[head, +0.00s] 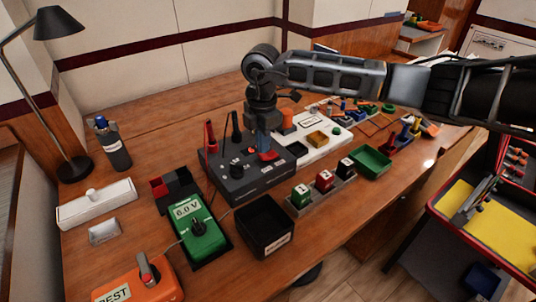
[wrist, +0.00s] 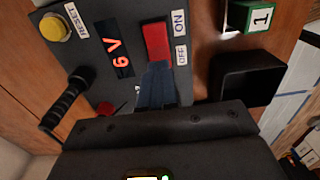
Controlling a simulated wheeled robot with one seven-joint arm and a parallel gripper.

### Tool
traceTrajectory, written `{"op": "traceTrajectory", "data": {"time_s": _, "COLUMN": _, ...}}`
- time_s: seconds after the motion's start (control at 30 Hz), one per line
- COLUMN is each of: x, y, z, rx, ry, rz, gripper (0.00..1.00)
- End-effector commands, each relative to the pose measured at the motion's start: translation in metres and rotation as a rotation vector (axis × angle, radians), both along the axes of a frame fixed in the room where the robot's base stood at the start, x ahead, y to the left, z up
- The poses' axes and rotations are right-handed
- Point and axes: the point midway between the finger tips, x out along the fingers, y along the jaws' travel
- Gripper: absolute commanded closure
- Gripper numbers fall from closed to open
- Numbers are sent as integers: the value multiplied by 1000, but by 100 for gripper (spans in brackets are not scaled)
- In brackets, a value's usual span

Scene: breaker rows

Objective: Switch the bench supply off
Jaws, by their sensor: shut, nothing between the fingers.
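The bench supply (head: 235,181) is a dark box on the wooden bench. In the wrist view its face (wrist: 100,20) carries a red rocker switch (wrist: 155,42), with an ON label at one end and an OFF label nearer my fingers. Its red display (wrist: 121,57) is lit and reads 6 V. My gripper (wrist: 157,68) is shut and empty, its fingertips at the OFF end of the switch; I cannot tell whether they touch it. In the head view my gripper (head: 264,142) points down over the supply, beside the red switch (head: 268,156). The fingers hide part of the switch.
A yellow RESET button (wrist: 54,27) and a black lever (wrist: 66,104) are on the supply. A green meter (head: 199,235) reading 6.0 V, a black bin (head: 264,226) and numbered blocks (head: 324,181) stand nearby. A lamp (head: 72,165) stands at the left.

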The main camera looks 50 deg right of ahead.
Motion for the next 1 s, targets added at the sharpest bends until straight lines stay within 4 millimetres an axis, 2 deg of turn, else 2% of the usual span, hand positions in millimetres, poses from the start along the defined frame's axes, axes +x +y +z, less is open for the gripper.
{"op": "traceTrajectory", "data": {"time_s": 1.0, "x": 0, "y": 0, "z": -9, "rx": 0, "ry": 0, "rz": 0, "gripper": 100}}
